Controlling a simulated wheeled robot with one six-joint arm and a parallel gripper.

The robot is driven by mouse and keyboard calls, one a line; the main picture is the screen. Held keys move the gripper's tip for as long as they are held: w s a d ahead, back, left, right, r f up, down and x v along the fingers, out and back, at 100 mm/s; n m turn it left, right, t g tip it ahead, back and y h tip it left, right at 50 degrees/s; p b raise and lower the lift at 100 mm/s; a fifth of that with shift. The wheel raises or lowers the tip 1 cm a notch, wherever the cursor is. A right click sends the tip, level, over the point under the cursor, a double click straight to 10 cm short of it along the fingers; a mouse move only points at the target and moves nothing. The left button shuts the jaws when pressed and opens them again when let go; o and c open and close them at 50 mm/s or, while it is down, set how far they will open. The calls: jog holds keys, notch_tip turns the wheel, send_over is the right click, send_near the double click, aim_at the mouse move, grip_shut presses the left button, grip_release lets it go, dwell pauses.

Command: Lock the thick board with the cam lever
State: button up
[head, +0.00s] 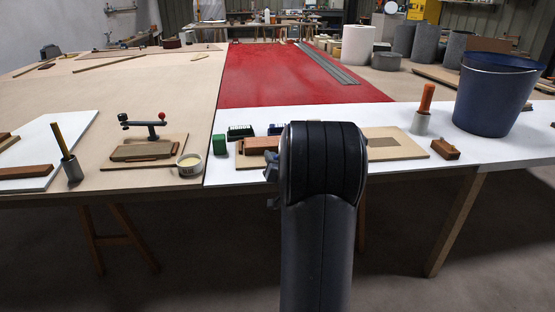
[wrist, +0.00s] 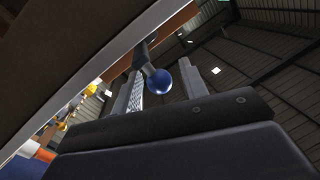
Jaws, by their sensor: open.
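In the wrist view a blue ball knob (wrist: 161,83) on a short dark lever stem (wrist: 143,58) sits between the two grey fingers of my open gripper (wrist: 163,74). I cannot tell whether a finger touches it. In the head view my arm hides most of this spot; only a little of my gripper (head: 271,174) shows at the table's front edge. A brown board (head: 258,145) lies partly hidden behind my arm. Another fixture, at the left, has a dark lever with a red knob (head: 162,116) above a tan block (head: 140,151).
To the right are a small brown block (head: 445,149), an orange-handled tool (head: 427,98) in a grey holder, and a dark blue bucket (head: 496,98). The red sheet (head: 285,75) behind is mostly clear.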

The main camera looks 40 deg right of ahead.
jog(key=shift+c, duration=0.4)
grip_shut()
